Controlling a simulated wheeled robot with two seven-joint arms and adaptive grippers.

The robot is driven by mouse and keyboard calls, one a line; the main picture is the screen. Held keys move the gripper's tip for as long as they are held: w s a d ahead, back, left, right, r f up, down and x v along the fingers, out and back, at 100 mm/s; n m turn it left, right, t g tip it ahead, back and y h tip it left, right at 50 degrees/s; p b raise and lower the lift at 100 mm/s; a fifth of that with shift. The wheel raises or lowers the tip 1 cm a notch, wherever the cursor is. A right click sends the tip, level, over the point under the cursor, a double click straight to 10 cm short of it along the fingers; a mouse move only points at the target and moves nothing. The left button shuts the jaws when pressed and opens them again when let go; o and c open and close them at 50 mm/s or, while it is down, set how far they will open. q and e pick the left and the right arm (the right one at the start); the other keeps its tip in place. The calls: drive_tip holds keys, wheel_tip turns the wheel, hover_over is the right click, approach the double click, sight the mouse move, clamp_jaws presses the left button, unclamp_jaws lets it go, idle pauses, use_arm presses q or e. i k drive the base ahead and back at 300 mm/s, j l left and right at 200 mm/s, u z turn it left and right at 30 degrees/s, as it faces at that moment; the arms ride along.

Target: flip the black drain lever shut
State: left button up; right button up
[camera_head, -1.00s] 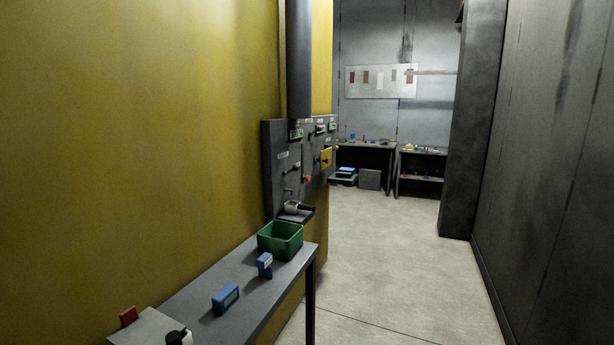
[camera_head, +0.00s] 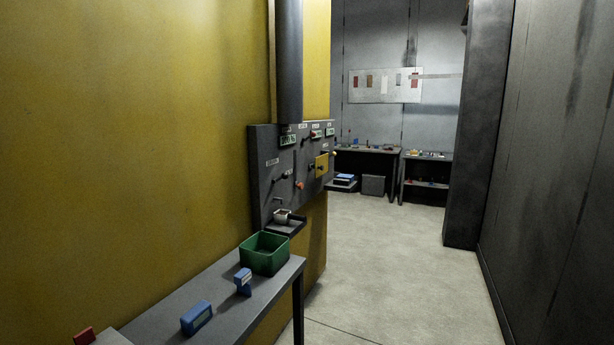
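A grey control panel (camera_head: 262,180) is fixed to the yellow wall, ahead and left of the picture's middle. A small dark lever (camera_head: 282,177) sticks out on its left part, below a white label (camera_head: 272,162). The label is too small to read, so I cannot tell whether this is the drain lever or how it is set. A spout and a pale cup (camera_head: 282,216) are below it, above a small dark shelf (camera_head: 297,226). Neither of my grippers is in view.
A bench (camera_head: 232,304) with a green bin (camera_head: 264,253), a blue device (camera_head: 243,282) and a blue box (camera_head: 196,317) stands in front of the panel. An orange knob (camera_head: 299,185) and yellow plate (camera_head: 321,165) are on the panel. Floor (camera_head: 400,270) to the right is clear.

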sight(285, 175)
drive_tip(key=i+l+z, duration=0.4)
drive_tip(key=i+z, duration=0.15)
drive_tip(key=i, duration=0.3)
